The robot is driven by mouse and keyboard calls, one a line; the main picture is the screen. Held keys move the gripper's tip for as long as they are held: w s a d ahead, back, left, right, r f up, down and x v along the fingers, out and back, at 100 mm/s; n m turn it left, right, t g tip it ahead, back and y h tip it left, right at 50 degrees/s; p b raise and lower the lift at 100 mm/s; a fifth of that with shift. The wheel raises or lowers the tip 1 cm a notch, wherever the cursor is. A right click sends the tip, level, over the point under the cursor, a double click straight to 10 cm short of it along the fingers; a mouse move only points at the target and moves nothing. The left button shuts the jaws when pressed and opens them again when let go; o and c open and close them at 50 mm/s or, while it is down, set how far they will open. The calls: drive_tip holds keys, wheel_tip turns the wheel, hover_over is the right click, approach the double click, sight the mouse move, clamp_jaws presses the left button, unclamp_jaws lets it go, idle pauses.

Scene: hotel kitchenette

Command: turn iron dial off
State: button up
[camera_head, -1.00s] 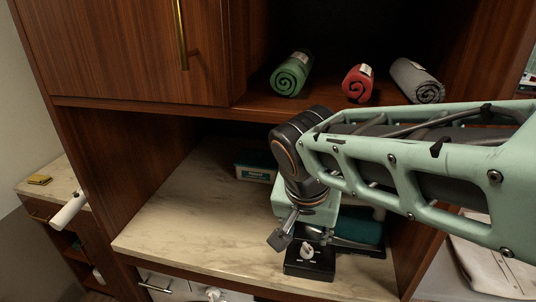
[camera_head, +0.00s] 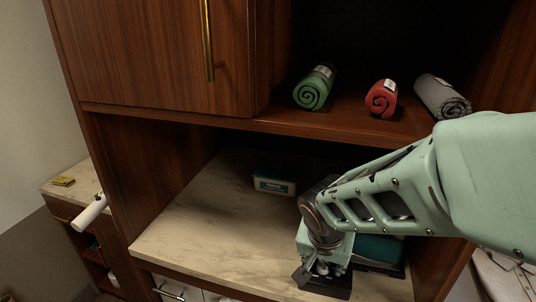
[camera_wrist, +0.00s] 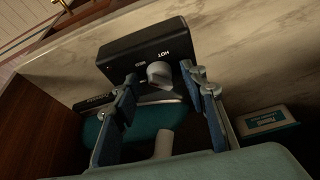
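The dial (camera_wrist: 159,74) is a small pale grey knob on a black box (camera_wrist: 128,50) with "HOT" printed near it. The black box also shows in the head view (camera_head: 335,288) near the front edge of the counter, partly covered by my gripper. In the wrist view my gripper (camera_wrist: 161,78) is open, with one finger on either side of the dial and gaps between. I cannot tell how deep the fingers reach around it. In the head view my gripper (camera_head: 322,270) is low over the box, and the dial is mostly hidden.
A teal object (camera_head: 380,248) lies behind the box, close to my gripper. A small labelled container (camera_head: 274,182) stands at the back of the marble counter (camera_head: 205,228). A wooden shelf above holds green (camera_head: 314,88), red (camera_head: 381,98) and grey (camera_head: 442,97) rolled towels. The counter's left part is clear.

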clamp_jaws()
